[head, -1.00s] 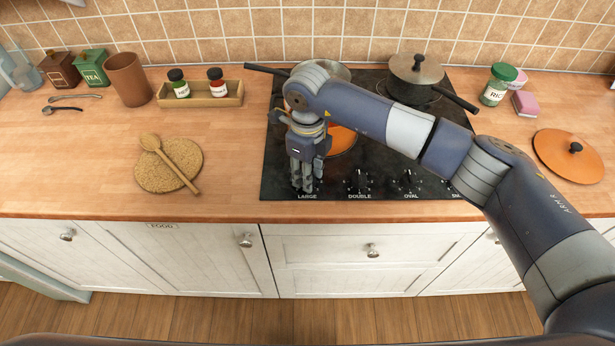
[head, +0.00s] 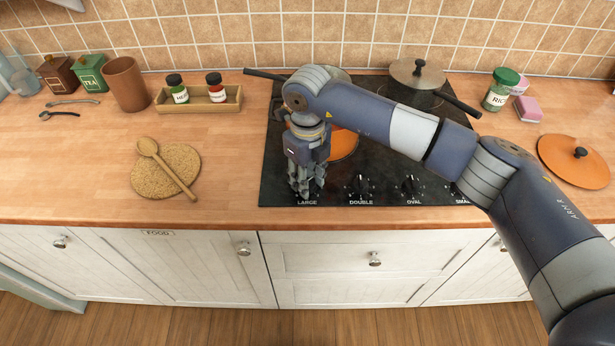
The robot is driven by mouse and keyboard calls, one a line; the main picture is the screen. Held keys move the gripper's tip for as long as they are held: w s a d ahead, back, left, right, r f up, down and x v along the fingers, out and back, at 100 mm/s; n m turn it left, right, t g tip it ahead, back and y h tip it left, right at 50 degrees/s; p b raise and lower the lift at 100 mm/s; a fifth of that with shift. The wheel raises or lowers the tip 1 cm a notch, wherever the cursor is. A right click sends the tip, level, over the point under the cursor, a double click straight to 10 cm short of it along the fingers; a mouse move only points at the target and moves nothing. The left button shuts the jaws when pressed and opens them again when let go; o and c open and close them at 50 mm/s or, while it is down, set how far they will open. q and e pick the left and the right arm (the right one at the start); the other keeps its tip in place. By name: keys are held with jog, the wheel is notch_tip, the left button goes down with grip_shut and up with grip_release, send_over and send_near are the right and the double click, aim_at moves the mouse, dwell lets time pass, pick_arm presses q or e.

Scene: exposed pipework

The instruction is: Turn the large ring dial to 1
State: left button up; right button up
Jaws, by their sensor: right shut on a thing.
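The large ring dial sits on the front left of the black hob (head: 280,180), above the printed word LARGE. My right gripper (head: 305,190) points down over it and is shut on it. The fingers cover the dial, so its pointer and numbers cannot be read. My left gripper is not in view.
The double dial (head: 360,186) and the oval dial (head: 411,186) stand to the right of my gripper. An orange pan (head: 343,146) is behind my right wrist, and a lidded pot (head: 417,75) is at the back right. The counter left of the hob holds a cork mat (head: 150,183) with a wooden spoon (head: 167,168).

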jog(key=o, duration=1.1)
notch_tip(320, 180, up, 12)
jog(key=shift+r, duration=0.1)
